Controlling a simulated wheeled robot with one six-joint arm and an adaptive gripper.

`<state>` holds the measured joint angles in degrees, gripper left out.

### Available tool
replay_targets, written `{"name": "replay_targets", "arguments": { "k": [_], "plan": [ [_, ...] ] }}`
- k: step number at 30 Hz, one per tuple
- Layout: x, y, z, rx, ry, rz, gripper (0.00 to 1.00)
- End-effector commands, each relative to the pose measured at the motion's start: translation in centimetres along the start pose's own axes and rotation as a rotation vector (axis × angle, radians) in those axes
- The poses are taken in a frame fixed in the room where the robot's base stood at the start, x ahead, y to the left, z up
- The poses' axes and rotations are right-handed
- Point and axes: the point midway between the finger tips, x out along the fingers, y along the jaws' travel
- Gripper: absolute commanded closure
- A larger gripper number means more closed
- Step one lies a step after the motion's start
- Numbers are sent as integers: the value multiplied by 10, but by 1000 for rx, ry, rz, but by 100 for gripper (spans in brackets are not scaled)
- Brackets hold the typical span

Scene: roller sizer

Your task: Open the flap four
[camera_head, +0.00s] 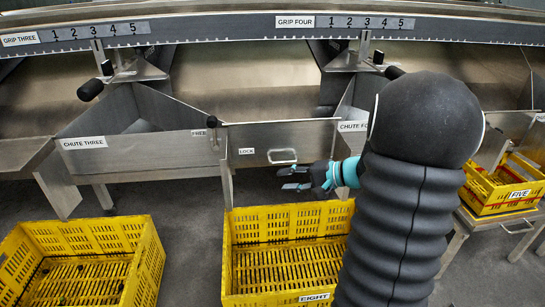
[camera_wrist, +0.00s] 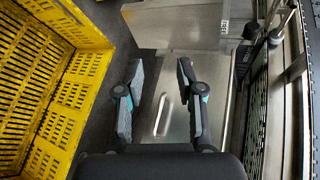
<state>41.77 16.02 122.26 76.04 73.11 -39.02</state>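A flat metal flap (camera_head: 262,137) with a pale bar handle (camera_head: 282,157) hangs between chute three and chute four; no number on it can be read. A LOCK label (camera_head: 246,151) is at its left end. In the wrist view the flap (camera_wrist: 178,62) lies beyond my fingers and the handle (camera_wrist: 162,114) appears between them. My gripper (camera_head: 284,179) is open and empty, just below and in front of the handle. Its two fingers (camera_wrist: 160,65) stand wide apart in the wrist view. I cannot tell whether they touch the flap. The CHUTE FOUR label (camera_head: 353,126) is partly hidden by my arm.
A yellow crate marked EIGHT (camera_head: 290,222) stands under the flap and gripper. Another yellow crate (camera_head: 140,260) is at the left, and crate FIVE (camera_head: 515,196) at the right. CHUTE THREE (camera_head: 140,160) is left of the flap. Black-knobbed levers (camera_head: 95,87) project above.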

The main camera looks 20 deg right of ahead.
Motion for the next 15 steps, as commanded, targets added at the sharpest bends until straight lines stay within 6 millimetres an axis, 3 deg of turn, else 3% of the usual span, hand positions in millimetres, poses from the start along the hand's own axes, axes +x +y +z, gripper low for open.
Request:
{"name": "replay_targets", "arguments": {
  "k": [1, 6, 11, 15],
  "plan": [
    [-9, 10, -24, 36, 46, -53, 63],
    [-36, 31, -81, 90, 176, -196, 63],
    [-52, 43, -106, 108, 246, -258, 63],
    [-50, 43, -112, 110, 259, -271, 63]
  ]
}}
